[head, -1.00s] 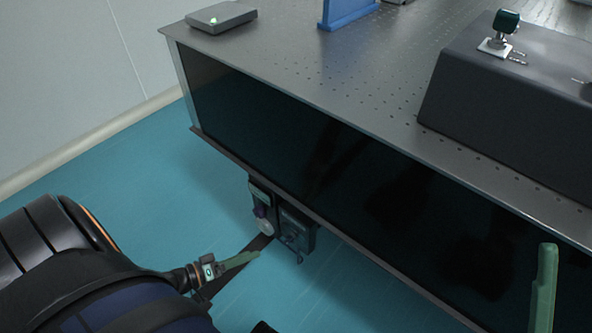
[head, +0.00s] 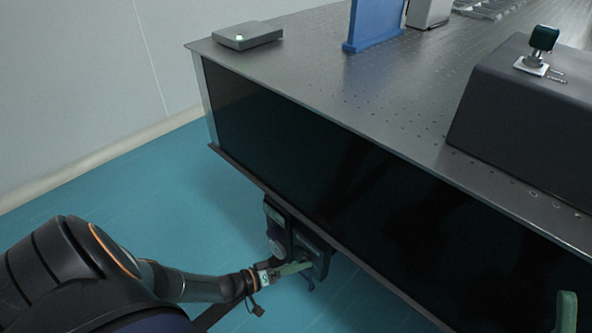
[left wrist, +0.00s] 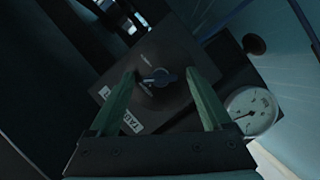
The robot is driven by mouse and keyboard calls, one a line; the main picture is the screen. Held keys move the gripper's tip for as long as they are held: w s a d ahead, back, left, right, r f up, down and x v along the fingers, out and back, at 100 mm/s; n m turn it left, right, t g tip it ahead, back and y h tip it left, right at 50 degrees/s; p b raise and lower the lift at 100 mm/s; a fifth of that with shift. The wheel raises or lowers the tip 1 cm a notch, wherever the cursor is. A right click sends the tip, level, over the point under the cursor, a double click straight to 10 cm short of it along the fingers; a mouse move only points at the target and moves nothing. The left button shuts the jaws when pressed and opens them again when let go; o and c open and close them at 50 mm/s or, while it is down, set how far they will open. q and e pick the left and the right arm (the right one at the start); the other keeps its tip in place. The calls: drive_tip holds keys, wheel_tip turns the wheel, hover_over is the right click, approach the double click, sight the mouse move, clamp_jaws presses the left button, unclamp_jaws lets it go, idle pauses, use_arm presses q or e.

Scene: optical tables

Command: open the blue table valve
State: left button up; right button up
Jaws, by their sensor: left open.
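The valve knob (left wrist: 158,77) is a small blue-grey lever on a dark plate in the left wrist view, with small lettering around it. Its box hangs under the table edge in the head view (head: 312,246). My left gripper (left wrist: 160,71) is open; its two green fingers stand on either side of the knob in the picture, and I cannot tell whether they touch it. In the head view the left gripper (head: 308,265) is in front of the box and hides the knob. One green finger of my right gripper (head: 566,312) shows at the lower right.
A round dial gauge (left wrist: 252,110) sits beside the valve plate. The perforated optical table (head: 330,80) overhangs the box, with a dark side panel (head: 300,140). A grey device (head: 247,36), a blue block (head: 374,22) and a dark housing (head: 530,110) stand on top. Teal floor is open to the left.

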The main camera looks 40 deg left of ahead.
use_arm(q)
clamp_jaws()
idle(0.7)
